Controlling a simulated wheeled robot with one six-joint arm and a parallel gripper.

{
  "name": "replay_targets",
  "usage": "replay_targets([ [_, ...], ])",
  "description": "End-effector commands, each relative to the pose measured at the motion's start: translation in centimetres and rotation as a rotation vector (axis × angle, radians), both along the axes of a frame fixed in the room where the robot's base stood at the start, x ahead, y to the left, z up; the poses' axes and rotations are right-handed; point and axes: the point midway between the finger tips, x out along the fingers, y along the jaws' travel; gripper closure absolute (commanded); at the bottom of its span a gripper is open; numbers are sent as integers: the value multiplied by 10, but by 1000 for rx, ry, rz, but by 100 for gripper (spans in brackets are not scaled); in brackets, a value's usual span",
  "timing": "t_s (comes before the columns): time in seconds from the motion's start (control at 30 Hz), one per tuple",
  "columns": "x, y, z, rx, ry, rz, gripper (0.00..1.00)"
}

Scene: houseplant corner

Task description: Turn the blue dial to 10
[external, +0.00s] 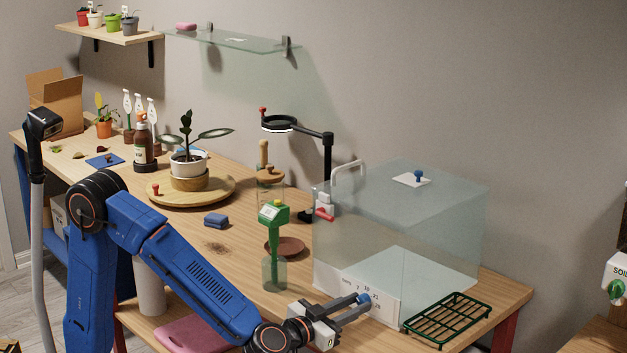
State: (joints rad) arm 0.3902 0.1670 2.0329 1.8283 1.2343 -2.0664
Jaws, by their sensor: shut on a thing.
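The blue dial (364,298) sits on the front of the clear glass box, beside a white label (384,304) printed with numbers such as 7, 10, 21 and 28. My gripper (360,300) reaches in from the lower left and is shut on the dial, with its fingers at the dial's sides. The fingers partly cover the dial and the label. I cannot tell which number the dial points to. The clear box (405,235) stands at the right end of the wooden table.
A dark green wire rack (447,319) lies right of the box at the table edge. A green-topped meter (272,228) stands in a glass jar left of the box, near a brown saucer (287,246). A potted plant (187,150) stands on a round wooden board further back.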

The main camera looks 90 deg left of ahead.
Motion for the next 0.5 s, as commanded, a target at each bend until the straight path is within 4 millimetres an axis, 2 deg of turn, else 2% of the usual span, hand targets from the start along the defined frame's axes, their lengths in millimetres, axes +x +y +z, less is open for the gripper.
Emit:
replay_targets([
  [0.17, 0, 0, 0, 0, 0, -1, 99],
  [0.2, 0, 0, 0, 0, 0, -1, 70],
  [0.27, 0, 0, 0, 0, 0, -1, 58],
  [0.5, 0, 0, 0, 0, 0, 0, 58],
])
